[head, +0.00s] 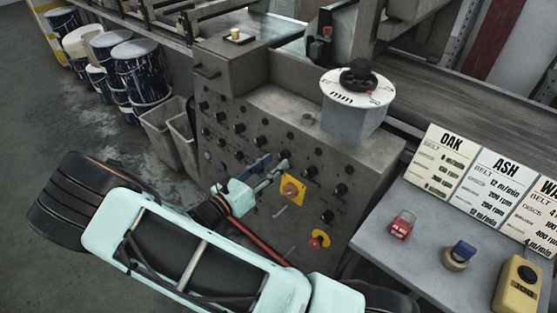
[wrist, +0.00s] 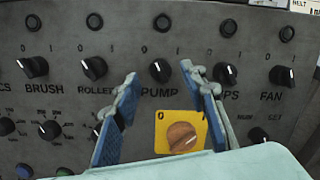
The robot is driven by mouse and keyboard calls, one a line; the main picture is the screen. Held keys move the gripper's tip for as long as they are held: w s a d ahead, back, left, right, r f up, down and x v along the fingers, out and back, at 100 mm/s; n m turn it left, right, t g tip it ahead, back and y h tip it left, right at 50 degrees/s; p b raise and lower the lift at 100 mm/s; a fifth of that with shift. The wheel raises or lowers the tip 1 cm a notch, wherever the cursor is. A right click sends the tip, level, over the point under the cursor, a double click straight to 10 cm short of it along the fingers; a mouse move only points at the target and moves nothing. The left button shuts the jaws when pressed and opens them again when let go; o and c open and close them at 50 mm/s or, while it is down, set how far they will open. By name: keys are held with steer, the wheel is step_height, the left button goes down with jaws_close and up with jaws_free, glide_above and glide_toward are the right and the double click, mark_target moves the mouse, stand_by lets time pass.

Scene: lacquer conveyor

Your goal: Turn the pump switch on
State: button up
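The pump switch (wrist: 160,71) is a black rotary knob with a white mark, above the word PUMP on the grey control panel (wrist: 215,20). Its mark seems to tilt up and left, toward the 0; it is small to read. My gripper (wrist: 163,80) is open, with one blue-padded finger on each side of the pump switch in the wrist view. Nothing is between the fingers, and I cannot tell how far the tips are from the panel. In the head view my gripper (head: 272,170) is at the panel front and hides part of it.
Similar knobs for brush (wrist: 34,67), rollers (wrist: 94,68) and fan (wrist: 282,76) flank it. An orange knob on a yellow plate (wrist: 160,146) sits just below. A red-and-yellow button (head: 318,239) is lower on the panel. A table (head: 390,252) with signs stands right.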

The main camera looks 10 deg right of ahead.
mark_target(284, 156)
steer(key=shift+x, duration=1.35)
steer(key=shift+c, duration=0.6)
jaws_close()
